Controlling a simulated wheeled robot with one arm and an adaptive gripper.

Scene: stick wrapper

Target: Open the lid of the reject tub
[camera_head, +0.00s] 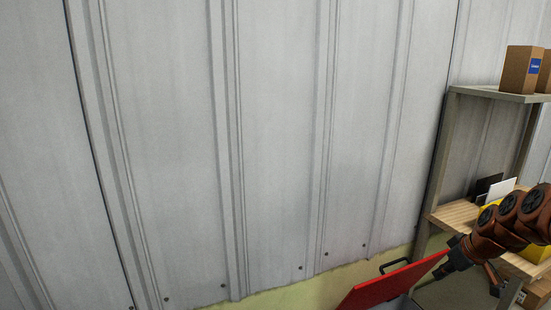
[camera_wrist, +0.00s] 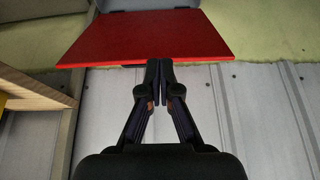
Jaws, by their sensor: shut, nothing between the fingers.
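The reject tub's red lid (camera_head: 385,287) shows at the bottom of the head view, tilted up, with a black handle (camera_head: 395,265) at its upper edge. A grey part of the tub (camera_head: 400,303) shows below the lid; the rest is cut off by the frame. My gripper (camera_head: 438,273) is just right of the lid. In the wrist view the red lid (camera_wrist: 150,35) spans the top, and my shut, empty gripper (camera_wrist: 158,66) has its fingertips at the lid's edge. I cannot tell whether they touch it.
A shelf unit (camera_head: 450,215) with a wooden board stands at the right, holding cardboard boxes (camera_head: 521,70) on top and a yellow bin (camera_head: 535,253) lower down. A corrugated grey wall (camera_head: 270,150) stands behind the tub. The board's edge shows at left in the wrist view (camera_wrist: 35,92).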

